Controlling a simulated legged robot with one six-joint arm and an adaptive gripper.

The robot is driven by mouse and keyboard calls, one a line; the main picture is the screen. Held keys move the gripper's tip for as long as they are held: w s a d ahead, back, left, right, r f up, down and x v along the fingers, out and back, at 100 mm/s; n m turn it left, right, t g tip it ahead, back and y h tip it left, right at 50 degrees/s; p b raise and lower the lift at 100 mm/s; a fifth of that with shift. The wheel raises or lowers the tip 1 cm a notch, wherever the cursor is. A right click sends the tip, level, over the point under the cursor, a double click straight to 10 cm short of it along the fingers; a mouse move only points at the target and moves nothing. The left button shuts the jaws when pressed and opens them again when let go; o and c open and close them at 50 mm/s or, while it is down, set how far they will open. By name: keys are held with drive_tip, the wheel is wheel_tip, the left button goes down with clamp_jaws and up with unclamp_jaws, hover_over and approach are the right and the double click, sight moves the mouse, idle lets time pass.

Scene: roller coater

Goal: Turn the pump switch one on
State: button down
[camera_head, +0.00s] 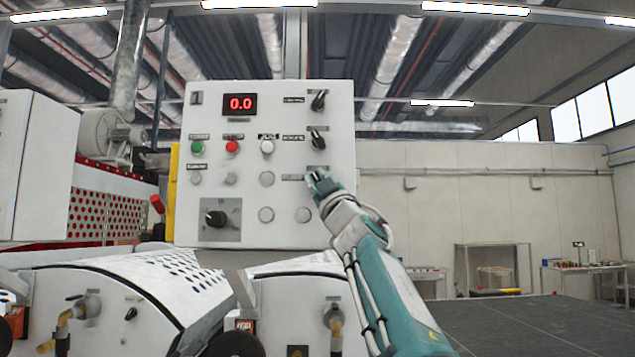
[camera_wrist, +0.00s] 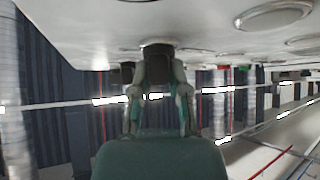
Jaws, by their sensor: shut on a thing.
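The white control panel (camera_head: 215,115) carries a right-hand column of black rotary switches. The top switch (camera_head: 319,100) and middle switch (camera_head: 318,139) are clear in the head view. The labels are too small to read, so I cannot tell which switch is pump switch one.
A red display (camera_head: 240,104) reads 0.0. Green (camera_head: 197,147), red (camera_head: 232,147) and white (camera_head: 267,147) buttons sit left of the switches. A large black knob (camera_head: 215,218) is at lower left. White machine housings (camera_head: 140,285) stand below.

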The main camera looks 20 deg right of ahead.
drive_tip(key=shift+w+d+f, duration=0.1)
drive_tip(key=shift+w+f, duration=0.2)
drive_tip(key=shift+f, duration=0.05)
drive_tip(key=shift+f+m+h, duration=0.1)
drive_tip(key=shift+m+h, duration=1)
drive_tip(key=shift+m, duration=0.2)
drive_tip(key=shift+m+h, duration=0.4)
drive_tip(key=shift+h, duration=0.1)
drive_tip(key=shift+w+m+g+h, duration=0.1)
drive_tip(key=shift+m+g+h, duration=0.2)
drive_tip(key=shift+m+h, duration=4)
drive_tip(key=shift+m+g+h, duration=1.3)
drive_tip(key=shift+m+h, duration=0.2)
drive_tip(key=shift+m, duration=0.85)
drive_tip(key=shift+m+g+h, duration=1.3)
drive_tip(key=shift+m+h, duration=0.2)
drive_tip(key=shift+m, duration=0.8)
drive_tip(key=shift+m+g+h, duration=1.3)
drive_tip(key=shift+m+h, duration=0.2)
drive_tip(key=shift+m, duration=0.85)
drive_tip(key=shift+m+g, duration=0.3)
drive_tip(key=c, duration=0.6)
unclamp_jaws()
drive_tip(key=shift+w, duration=0.1)
